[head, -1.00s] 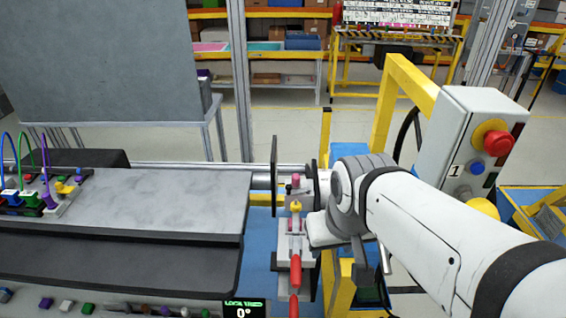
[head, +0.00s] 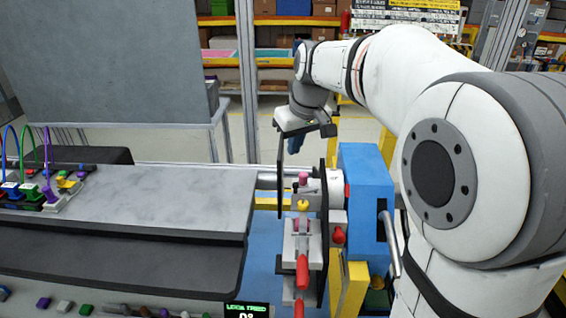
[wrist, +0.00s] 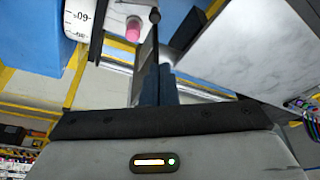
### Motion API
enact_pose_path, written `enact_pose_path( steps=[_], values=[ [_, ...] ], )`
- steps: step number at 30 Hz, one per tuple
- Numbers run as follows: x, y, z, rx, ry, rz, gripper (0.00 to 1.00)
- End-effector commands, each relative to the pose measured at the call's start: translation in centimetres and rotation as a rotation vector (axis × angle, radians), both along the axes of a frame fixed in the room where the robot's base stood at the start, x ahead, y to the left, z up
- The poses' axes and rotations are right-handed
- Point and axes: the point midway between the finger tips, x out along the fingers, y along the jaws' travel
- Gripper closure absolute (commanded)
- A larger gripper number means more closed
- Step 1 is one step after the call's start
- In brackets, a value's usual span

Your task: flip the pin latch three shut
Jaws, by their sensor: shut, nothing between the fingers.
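My gripper (head: 294,141) points down beyond the far end of the fixture, its blue fingers shut and empty. In the wrist view the closed fingers (wrist: 157,84) reach forward near a pink knob (wrist: 133,30), with a visible gap beside it. In the head view the pink knob (head: 303,178) tops the fixture, with a yellow knob (head: 303,205) and a clamp with a red handle (head: 303,268) nearer me. No label shows which part is pin latch three, and I cannot tell its state.
A grey dashboard panel (head: 150,200) lies left of the fixture. A dark upright plate (head: 325,225) and a blue block (head: 367,195) stand to its right. In the wrist view a white dial drum (wrist: 80,18) is at upper left. Coloured cables (head: 30,150) stand far left.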

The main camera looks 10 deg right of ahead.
Motion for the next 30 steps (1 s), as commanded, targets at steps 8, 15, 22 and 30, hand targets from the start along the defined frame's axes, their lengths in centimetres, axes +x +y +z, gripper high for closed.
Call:
enact_pose_path(
  steps=[8,15,22,30],
  values=[
    [2.1,0.5,-0.1,0.002,-0.007,0.035,1.00],
    [2.0,0.5,-0.1,0.002,-0.007,0.034,1.00],
    [2.5,0.7,-1.6,0.002,-0.002,0.034,1.00],
    [4.1,1.4,-6.9,0.001,0.000,0.033,1.00]
  ],
)
